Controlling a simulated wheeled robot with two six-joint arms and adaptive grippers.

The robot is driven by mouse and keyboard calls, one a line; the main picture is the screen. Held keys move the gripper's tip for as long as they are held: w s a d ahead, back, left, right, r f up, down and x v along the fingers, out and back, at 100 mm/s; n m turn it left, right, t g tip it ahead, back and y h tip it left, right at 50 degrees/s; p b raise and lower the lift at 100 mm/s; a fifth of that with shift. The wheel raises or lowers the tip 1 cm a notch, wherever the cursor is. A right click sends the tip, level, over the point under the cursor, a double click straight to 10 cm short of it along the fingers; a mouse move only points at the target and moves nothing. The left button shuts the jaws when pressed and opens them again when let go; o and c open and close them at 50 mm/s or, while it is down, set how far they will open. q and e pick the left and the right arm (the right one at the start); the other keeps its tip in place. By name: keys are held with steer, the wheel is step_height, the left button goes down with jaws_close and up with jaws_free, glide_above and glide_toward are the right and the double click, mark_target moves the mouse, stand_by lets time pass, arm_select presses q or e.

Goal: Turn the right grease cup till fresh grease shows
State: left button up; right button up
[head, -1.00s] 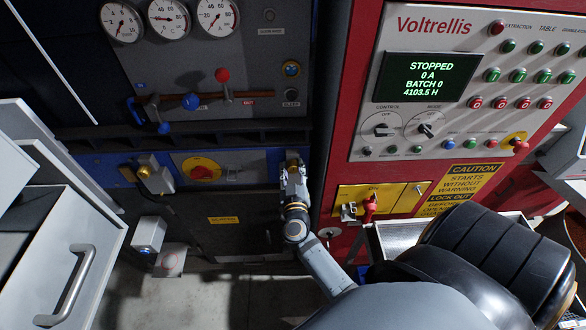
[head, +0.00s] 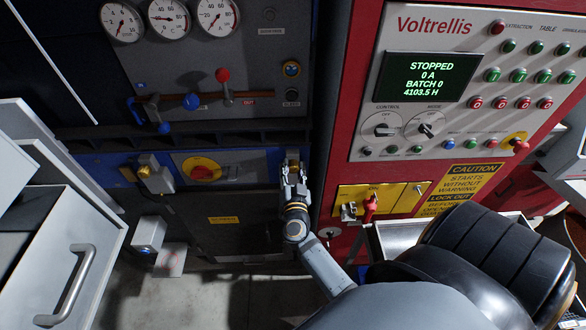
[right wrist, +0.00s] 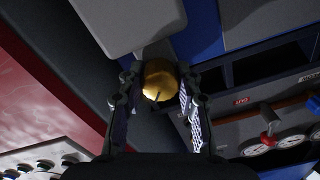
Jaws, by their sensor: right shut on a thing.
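The right grease cup is a round brass cap on a grey block at the right end of the blue band; its gold face shows in the right wrist view (right wrist: 160,78). My right gripper (head: 293,178) reaches up to it from below in the head view. Its two fingers stand on either side of the cup in the right wrist view (right wrist: 160,108), shut on it. A small dark mark shows on the cup's face; I cannot tell fresh grease there. The left grease cup (head: 157,180) is brass, on its own grey block. My left gripper is not in view.
The red control cabinet (head: 340,120) stands close at the right of my gripper. Levers (head: 191,101) are above, and a grey drawer (head: 70,250) is at the left.

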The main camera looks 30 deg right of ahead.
steer(key=shift+m, duration=1.9)
steer(key=o, duration=1.1)
steer(key=shift+o, duration=0.2)
